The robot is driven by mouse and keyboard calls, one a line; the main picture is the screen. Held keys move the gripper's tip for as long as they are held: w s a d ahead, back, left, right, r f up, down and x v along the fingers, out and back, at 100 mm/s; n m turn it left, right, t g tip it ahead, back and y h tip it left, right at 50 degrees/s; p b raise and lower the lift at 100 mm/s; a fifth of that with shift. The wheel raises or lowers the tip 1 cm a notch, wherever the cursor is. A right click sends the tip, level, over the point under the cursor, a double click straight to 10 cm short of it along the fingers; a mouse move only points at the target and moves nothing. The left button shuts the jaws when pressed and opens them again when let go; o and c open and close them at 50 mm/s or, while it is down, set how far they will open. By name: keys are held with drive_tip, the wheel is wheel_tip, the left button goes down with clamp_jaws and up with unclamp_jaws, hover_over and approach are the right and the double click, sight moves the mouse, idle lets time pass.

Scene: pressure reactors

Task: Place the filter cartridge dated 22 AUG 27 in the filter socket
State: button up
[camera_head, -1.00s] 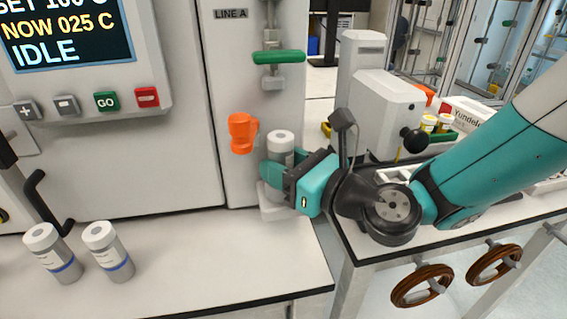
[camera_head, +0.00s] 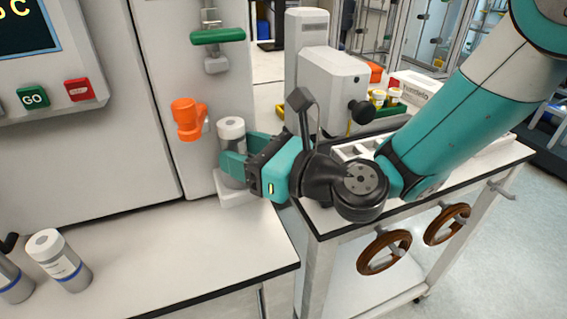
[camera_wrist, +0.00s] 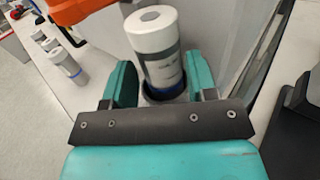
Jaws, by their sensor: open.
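A white and grey filter cartridge (camera_head: 231,131) stands upright in the filter socket, a pale block (camera_head: 238,192) at the bench's right end. My gripper (camera_head: 232,162) is open around this cartridge, with one finger on each side. In the wrist view the cartridge (camera_wrist: 152,35) stands between the fingers (camera_wrist: 158,82), its base in a dark ring (camera_wrist: 166,94). A gap shows beside at least one finger. Its date is not legible. Another cartridge (camera_head: 62,262) with a blue band stands on the bench at left, beside one cut by the frame edge (camera_head: 12,280).
An orange fitting (camera_head: 188,118) and a green-handled valve (camera_head: 217,36) are on the panel just behind. A cart (camera_head: 320,235) with a grey device (camera_head: 335,85) stands to the right, under my arm. The bench front (camera_head: 190,250) is clear.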

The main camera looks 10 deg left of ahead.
drive_tip(key=b+v, duration=0.4)
drive_tip(key=v, duration=0.6)
drive_tip(key=s+d+f+n+g+h, duration=0.1)
drive_tip(key=s+d+n+g+h, duration=0.2)
drive_tip(key=n, duration=0.6)
drive_tip(key=s+d+f+n+g+h, duration=0.1)
drive_tip(key=s+n+g, duration=0.25)
drive_tip(key=n, duration=0.45)
drive_tip(key=s+d+f+n+h, duration=0.1)
drive_tip(key=s+d+n+h, duration=0.1)
drive_tip(key=d+n+h, duration=0.2)
drive_tip(key=s+d+f+n+h, duration=0.1)
drive_tip(key=s+d+n+h, duration=0.1)
drive_tip(key=d+n+h, duration=0.2)
drive_tip(key=d+n, duration=0.3)
drive_tip(key=d, duration=0.3)
drive_tip(key=shift+s+d+n+t+h, duration=0.15)
drive_tip(key=shift+s+n+t+h, duration=0.2)
drive_tip(key=shift+n+h, duration=0.05)
